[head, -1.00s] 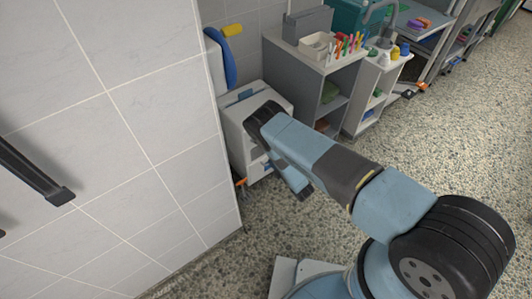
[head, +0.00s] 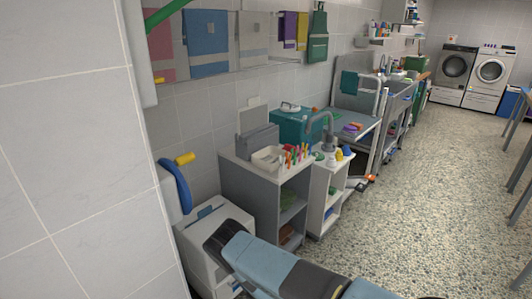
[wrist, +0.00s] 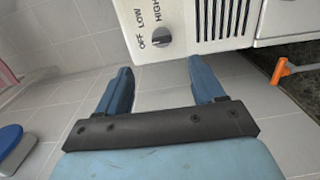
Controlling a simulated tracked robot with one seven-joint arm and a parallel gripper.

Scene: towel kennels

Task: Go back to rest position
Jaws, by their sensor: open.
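In the wrist view my gripper (wrist: 160,88) has its two blue fingers spread apart with nothing between them. Beyond the fingertips is a white panel (wrist: 190,22) with a dial marked OFF, LOW and HIGH and a row of vent slots; the fingers look apart from it, though the gap is hard to judge. In the head view my blue arm reaches in from the bottom edge, in front of a white cabinet-like unit (head: 215,232) by the wall. The fingers are hidden in that view.
A grey shelf unit (head: 262,190) with a tray of coloured pens stands right of the white unit. Towels (head: 206,42) hang on the wall. Washing machines (head: 492,77) stand far back. The speckled floor (head: 430,170) at right is clear. A tiled wall (head: 75,170) is close at left.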

